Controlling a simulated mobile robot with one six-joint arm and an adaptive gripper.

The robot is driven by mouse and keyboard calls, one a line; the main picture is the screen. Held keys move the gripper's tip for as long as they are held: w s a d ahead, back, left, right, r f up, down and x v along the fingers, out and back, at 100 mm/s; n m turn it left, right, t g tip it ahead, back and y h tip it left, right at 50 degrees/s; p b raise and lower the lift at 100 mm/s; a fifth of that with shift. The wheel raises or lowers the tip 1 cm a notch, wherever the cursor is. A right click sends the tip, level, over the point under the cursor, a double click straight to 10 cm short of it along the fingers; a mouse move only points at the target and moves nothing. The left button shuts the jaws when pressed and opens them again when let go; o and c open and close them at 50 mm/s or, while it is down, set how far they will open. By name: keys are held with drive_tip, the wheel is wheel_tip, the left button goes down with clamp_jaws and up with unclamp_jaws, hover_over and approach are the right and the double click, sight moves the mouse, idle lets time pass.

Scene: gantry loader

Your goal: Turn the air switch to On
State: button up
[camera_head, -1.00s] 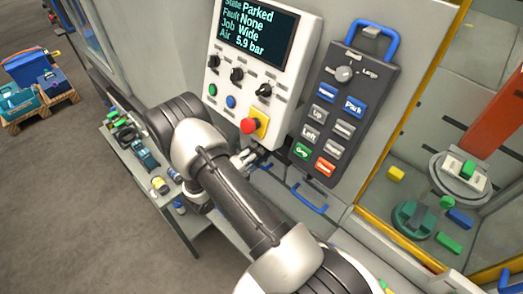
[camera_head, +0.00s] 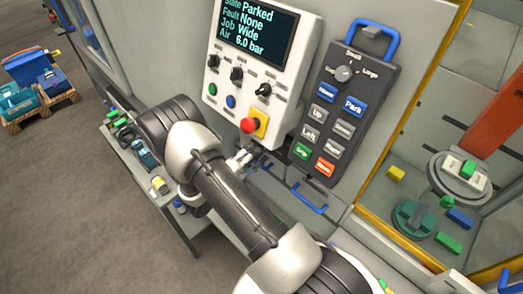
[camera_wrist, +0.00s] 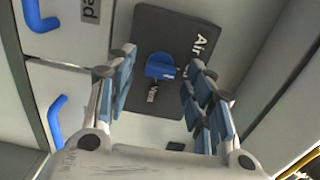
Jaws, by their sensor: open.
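The air switch is a blue knob (camera_wrist: 160,66) on a dark plate (camera_wrist: 200,28) in the wrist view. The plate is marked "Air" at one edge, with a smaller label by the knob that is hard to read. Which setting the knob points to is not clear. My gripper (camera_wrist: 161,63) is open, with one finger on each side of the knob in the picture. I cannot tell whether the fingers touch it or how far off they are. In the head view the switch does not show, and my arm mostly hides the gripper.
A control panel (camera_head: 212,92) has a display (camera_head: 260,30) reading Parked, None, Wide and Air 6.0 bar, and a red button (camera_head: 248,125). A dark pendant (camera_head: 385,75) hangs to its right. Blue handles (camera_wrist: 56,122) are at the wrist view's left. A shelf (camera_head: 178,228) with tools is below.

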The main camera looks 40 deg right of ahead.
drive_tip(key=s+a, duration=0.1)
drive_tip(key=a, duration=0.9)
drive_tip(key=shift+s+a, duration=0.25)
drive_tip(key=shift+a, duration=0.05)
drive_tip(key=s+r+m+g+y+b, duration=0.55)
drive_tip(key=s+r+m+y, duration=0.4)
drive_tip(key=m, duration=0.95)
drive_tip(key=s+a+r+m+t+y+b, duration=0.5)
drive_tip(key=s+a+m, duration=0.5)
drive_tip(key=m, duration=0.8)
drive_tip(key=t+y, duration=0.2)
drive_tip(key=y, duration=0.1)
drive_tip(key=shift+a+m+t+b, duration=0.25)
drive_tip(key=shift+m+t+b, duration=0.05)
drive_tip(key=shift+m+t, duration=0.1)
